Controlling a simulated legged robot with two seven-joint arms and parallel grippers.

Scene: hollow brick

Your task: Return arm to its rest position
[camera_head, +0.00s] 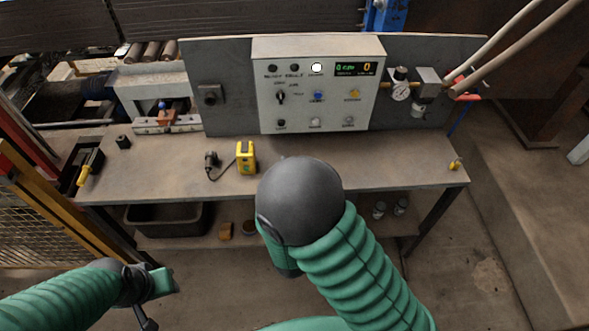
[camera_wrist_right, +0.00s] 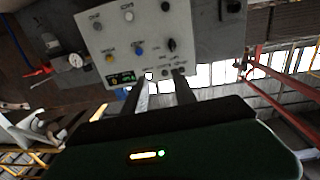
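My right arm reaches up from the lower right in the head view, and its dark rounded joint hides its gripper there. In the right wrist view, my right gripper (camera_wrist_right: 163,88) shows two dark fingers apart with nothing between them. They point toward the grey control panel (camera_wrist_right: 150,35), which appears upside down; I cannot tell how near they are. In the head view the control panel (camera_head: 318,105) stands upright behind the bench, with a lit white lamp and a green-yellow display. My left gripper (camera_head: 150,296) is low at the left, away from the bench; its fingers are unclear.
The workbench (camera_head: 390,177) holds a yellow device (camera_head: 246,157), a small dark corded item (camera_head: 211,160) and a tray with a yellow-handled tool (camera_head: 88,168). A pressure gauge (camera_head: 400,91) and hoses are at the right. A yellow-framed mesh guard (camera_head: 45,225) stands at the left.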

